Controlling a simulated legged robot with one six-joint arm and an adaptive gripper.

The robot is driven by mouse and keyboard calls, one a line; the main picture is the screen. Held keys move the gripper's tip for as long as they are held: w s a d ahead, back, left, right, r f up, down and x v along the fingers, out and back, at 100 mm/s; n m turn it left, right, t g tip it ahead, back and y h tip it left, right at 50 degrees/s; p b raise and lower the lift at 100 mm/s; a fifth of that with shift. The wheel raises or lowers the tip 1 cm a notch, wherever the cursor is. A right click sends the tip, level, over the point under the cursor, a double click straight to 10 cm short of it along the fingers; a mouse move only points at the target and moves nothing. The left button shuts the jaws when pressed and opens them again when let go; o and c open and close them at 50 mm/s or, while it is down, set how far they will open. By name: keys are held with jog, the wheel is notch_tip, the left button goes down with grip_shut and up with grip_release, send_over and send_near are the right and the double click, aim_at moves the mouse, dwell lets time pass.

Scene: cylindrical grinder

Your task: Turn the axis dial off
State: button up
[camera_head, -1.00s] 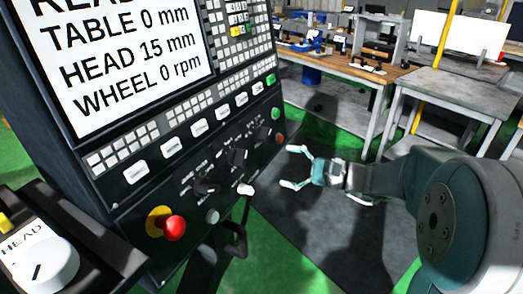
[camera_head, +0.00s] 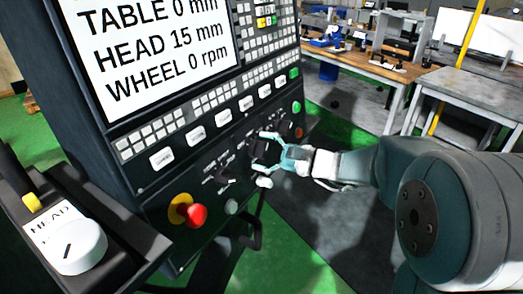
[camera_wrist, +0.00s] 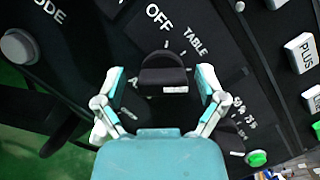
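The axis dial (camera_wrist: 165,77) is a black knob with a raised bar on the dark panel, in the middle of the wrist view. The labels OFF (camera_wrist: 159,14) and TABLE (camera_wrist: 195,40) stand above it, and another label is partly hidden beside it. The bar lies nearly level in the wrist view, with a white mark on its near side. My gripper (camera_wrist: 162,82) is open, with one finger on each side of the dial. Contact with it cannot be told. In the head view my gripper (camera_head: 261,151) is at the panel's lower rows, partly covering the dial.
A red emergency button (camera_head: 196,215) and another dark dial (camera_head: 225,173) are left of my gripper. A percentage dial (camera_wrist: 230,138) is close to the right finger in the wrist view. A HEAD knob (camera_head: 78,247) is at lower left. Workbenches stand behind.

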jog(key=shift+d, duration=0.25)
jog(key=c, duration=0.8)
jog(key=shift+n, duration=0.3)
jog(key=n+g, duration=0.1)
jog(key=n, duration=0.2)
jog(key=shift+f+n+h, duration=0.1)
jog(key=shift+n+h, duration=0.2)
jog(key=shift+n, duration=0.1)
jog(key=n+g+h, duration=0.1)
jog(key=n, duration=0.3)
jog(key=shift+n, duration=0.3)
jog(key=n+h, duration=0.1)
jog(key=n, duration=0.2)
jog(key=shift+s+f, duration=0.1)
jog(key=shift+n+h, duration=0.5)
jog(key=shift+n, duration=1.3)
